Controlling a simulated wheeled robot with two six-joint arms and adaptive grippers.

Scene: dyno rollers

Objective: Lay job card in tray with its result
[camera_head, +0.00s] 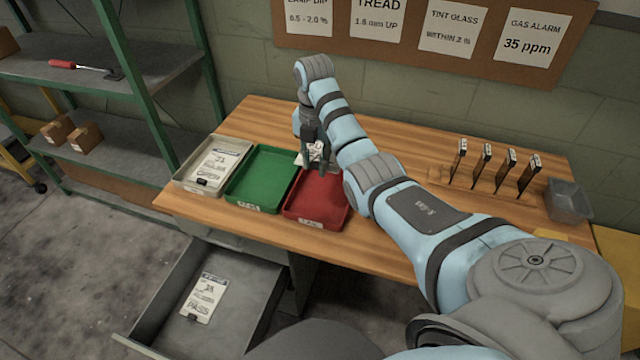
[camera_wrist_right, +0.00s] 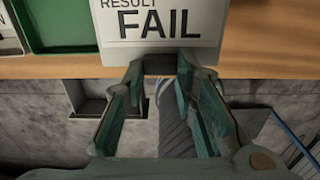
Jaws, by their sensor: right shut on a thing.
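My right gripper (camera_head: 313,150) is shut on a white job card (camera_head: 310,158), above the back end of the red tray. In the right wrist view the card (camera_wrist_right: 155,30) reads "RESULT FAIL", and the fingertips (camera_wrist_right: 160,65) close on a dark tab at its near edge. The red tray (camera_head: 318,205) looks empty where it shows. The green tray (camera_head: 262,178) beside it is empty; it also shows in the right wrist view (camera_wrist_right: 60,35). The grey tray (camera_head: 182,180) at the left holds another card (camera_head: 215,165). My left gripper is not in view.
An open drawer (camera_head: 262,315) below the bench holds a card marked PASS (camera_head: 203,297). A rack (camera_head: 500,190) with several upright dark-and-white pieces and a grey bin (camera_head: 568,200) stand at the right. Green shelving (camera_head: 140,75) is at the left. The bench behind the trays is clear.

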